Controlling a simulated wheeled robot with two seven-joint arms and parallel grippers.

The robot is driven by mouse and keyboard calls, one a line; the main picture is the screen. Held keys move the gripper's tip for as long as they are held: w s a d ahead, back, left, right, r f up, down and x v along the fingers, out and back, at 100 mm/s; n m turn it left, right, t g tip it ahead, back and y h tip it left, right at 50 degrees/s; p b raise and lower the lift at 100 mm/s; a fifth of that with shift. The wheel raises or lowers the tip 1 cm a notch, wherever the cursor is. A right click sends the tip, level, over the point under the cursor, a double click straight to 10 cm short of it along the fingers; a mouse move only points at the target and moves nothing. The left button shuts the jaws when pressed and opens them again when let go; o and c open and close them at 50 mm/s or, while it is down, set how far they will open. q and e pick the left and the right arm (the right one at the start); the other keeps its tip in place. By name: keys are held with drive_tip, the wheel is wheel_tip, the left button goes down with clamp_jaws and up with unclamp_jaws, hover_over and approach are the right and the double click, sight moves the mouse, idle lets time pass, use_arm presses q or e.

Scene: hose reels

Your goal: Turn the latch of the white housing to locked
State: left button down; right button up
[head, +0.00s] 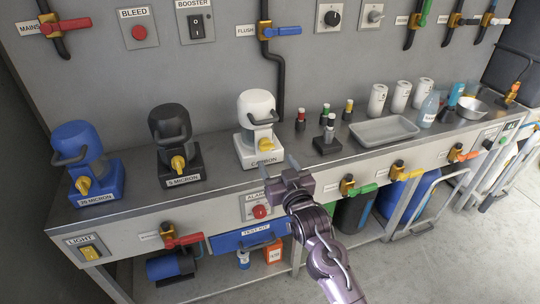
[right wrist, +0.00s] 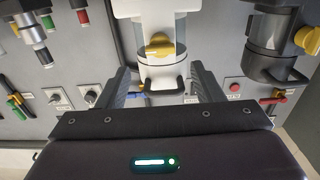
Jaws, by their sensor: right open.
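The white housing (head: 257,115), labelled CARBON, stands on the bench, third from the left. Its yellow latch (head: 265,145) is on the front of its base. My right gripper (head: 279,168) is open and empty, in front of the housing and a little below and right of the latch, apart from it. In the right wrist view, the white housing (right wrist: 160,72) lies ahead between the two spread fingers (right wrist: 162,82), with the yellow latch (right wrist: 160,46) beyond the fingertips. I cannot tell the latch's exact setting. My left gripper is not in view.
A black housing (head: 171,125) and a blue housing (head: 76,145) stand to the left. A black block with small bottles (head: 327,142) and a grey tray (head: 385,130) are to the right. A red alarm button (head: 260,211) is on the bench front.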

sight(268, 148)
drive_tip(key=x, duration=0.7)
drive_tip(key=shift+w+a, duration=0.15)
drive_tip(key=shift+w, duration=0.2)
drive_tip(key=shift+c, duration=0.2)
drive_tip(key=c, duration=0.9)
